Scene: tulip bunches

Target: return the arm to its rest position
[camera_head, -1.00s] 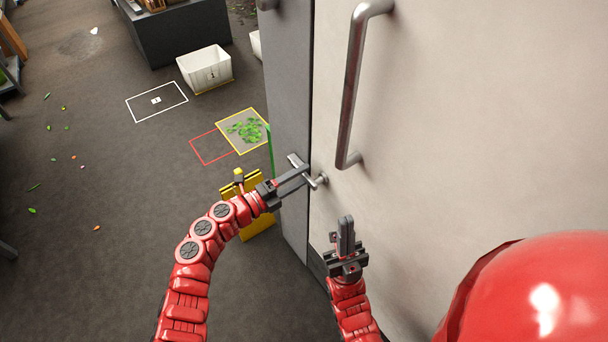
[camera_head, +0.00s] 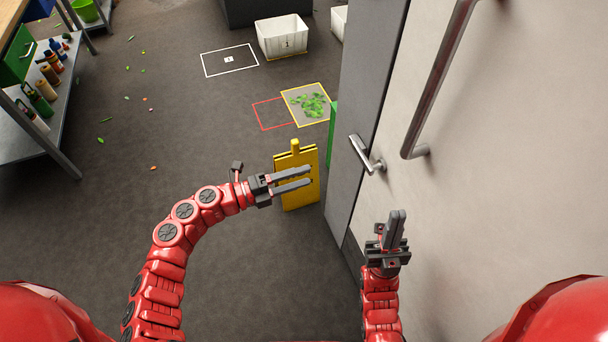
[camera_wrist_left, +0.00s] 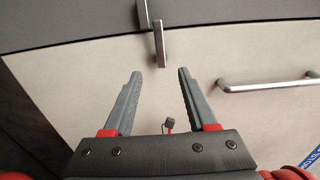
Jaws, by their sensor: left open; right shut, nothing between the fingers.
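My left gripper (camera_head: 293,179) is open and empty in the head view, apart from the door lever (camera_head: 362,155) and to the left of it. In the left wrist view my left gripper's fingers (camera_wrist_left: 157,90) stand wide apart with nothing between them, and the lever (camera_wrist_left: 160,45) is ahead, beyond the fingertips. My right gripper (camera_head: 395,222) is shut and empty, pointing up in front of the pale door (camera_head: 480,170).
A long bar handle (camera_head: 436,85) is on the door, right of the lever. A yellow folding sign (camera_head: 297,195) stands behind the left gripper. White bins (camera_head: 283,40) and a metal shelf (camera_head: 75,110) stand farther off. Open floor lies to the left.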

